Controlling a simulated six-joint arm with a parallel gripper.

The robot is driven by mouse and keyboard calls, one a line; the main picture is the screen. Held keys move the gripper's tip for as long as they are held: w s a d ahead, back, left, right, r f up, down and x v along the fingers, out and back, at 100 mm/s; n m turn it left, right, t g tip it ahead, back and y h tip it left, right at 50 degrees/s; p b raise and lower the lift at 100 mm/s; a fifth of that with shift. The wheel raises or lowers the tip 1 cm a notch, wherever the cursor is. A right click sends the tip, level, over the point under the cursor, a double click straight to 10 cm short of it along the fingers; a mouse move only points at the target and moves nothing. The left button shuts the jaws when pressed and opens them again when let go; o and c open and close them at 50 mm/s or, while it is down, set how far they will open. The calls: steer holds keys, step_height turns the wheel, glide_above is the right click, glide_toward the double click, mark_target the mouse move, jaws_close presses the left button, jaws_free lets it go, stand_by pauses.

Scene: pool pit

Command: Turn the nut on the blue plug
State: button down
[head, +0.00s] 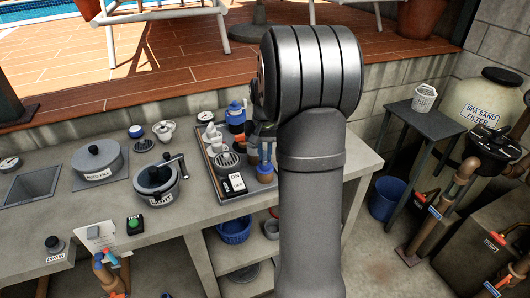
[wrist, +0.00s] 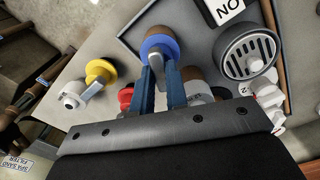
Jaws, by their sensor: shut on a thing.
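The blue plug (wrist: 160,44) is at the top middle of the wrist view, a round blue collar with a tan-brown part at its outer end. My gripper (wrist: 161,68) has both blue fingers shut on it, one tip on each side of the collar's near edge.
A grey tray (head: 208,172) holds the plug, a round grate (wrist: 250,52), an ON plate (wrist: 228,9) and several white fittings. A yellow knob (wrist: 100,71) and a white fitting (wrist: 72,95) stand left of the plug. A crank-lidded pot (head: 156,180) stands left of the tray.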

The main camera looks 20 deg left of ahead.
steer(key=m, duration=1.4)
steer(key=shift+m, duration=0.3)
steer(key=m, duration=0.3)
steer(key=shift+m, duration=0.3)
steer(key=m, duration=0.3)
steer(key=shift+m, duration=0.3)
steer(key=m, duration=0.3)
steer(key=shift+m, duration=2.1)
